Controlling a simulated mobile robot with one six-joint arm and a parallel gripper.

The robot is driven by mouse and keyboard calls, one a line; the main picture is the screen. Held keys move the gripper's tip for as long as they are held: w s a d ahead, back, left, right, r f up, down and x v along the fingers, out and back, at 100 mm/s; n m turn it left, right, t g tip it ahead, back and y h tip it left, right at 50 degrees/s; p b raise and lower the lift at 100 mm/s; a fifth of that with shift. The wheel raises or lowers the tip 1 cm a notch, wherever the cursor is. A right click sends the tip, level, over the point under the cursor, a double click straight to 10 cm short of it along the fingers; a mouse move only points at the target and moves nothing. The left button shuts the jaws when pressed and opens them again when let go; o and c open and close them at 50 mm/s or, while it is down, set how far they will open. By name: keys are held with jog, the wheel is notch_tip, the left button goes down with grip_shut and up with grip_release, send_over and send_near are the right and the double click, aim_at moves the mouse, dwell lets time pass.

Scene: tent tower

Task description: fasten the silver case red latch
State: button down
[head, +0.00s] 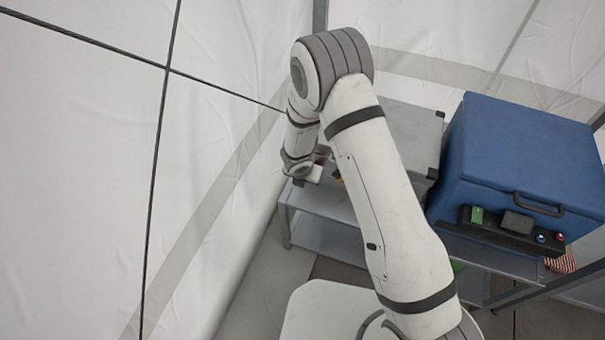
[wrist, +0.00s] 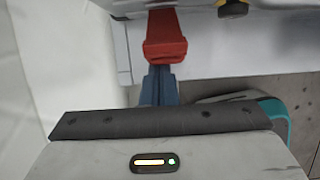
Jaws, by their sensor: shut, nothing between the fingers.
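The silver case (head: 408,128) stands on a grey table, its left part hidden behind my arm. In the wrist view the case's edge (wrist: 120,7) runs along the top. The red latch (wrist: 165,38) juts out from that edge, towards my gripper. My gripper (wrist: 160,70) is shut with nothing in it. Its blue-grey fingertips are right at the latch's near end; I cannot tell whether they touch it. In the head view the fingers are mostly hidden by my wrist. I cannot tell whether the latch is fastened.
A yellow and black latch (wrist: 232,9) is on the same case edge, right of the red one. A large blue case (head: 530,150) stands right of the silver case, with small items on a dark ledge (head: 490,230) before it. White tent wall is close on the left.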

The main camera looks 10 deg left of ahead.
jog(key=shift+w+d+r+p, duration=0.1)
jog(key=shift+w+r+p, duration=0.5)
jog(key=shift+p, duration=0.7)
jog(key=shift+w+r+p, duration=0.4)
jog(key=shift+r+p, duration=0.35)
jog(key=shift+p, duration=0.5)
jog(key=shift+w+d+r+p, duration=0.1)
jog(key=shift+w+r+p, duration=0.35)
jog(key=shift+w, duration=0.2)
jog(key=shift+w+r+p, duration=0.3)
jog(key=shift+w+p, duration=0.2)
jog(key=shift+w, duration=0.15)
jog(key=shift+w+r+p, duration=0.15)
jog(key=shift+r+p, duration=0.3)
jog(key=shift+p, duration=0.05)
notch_tip(320, 180, up, 8)
jog(key=p, duration=0.8)
jog(key=shift+p, duration=0.4)
jog(key=shift+w+d+r, duration=0.1)
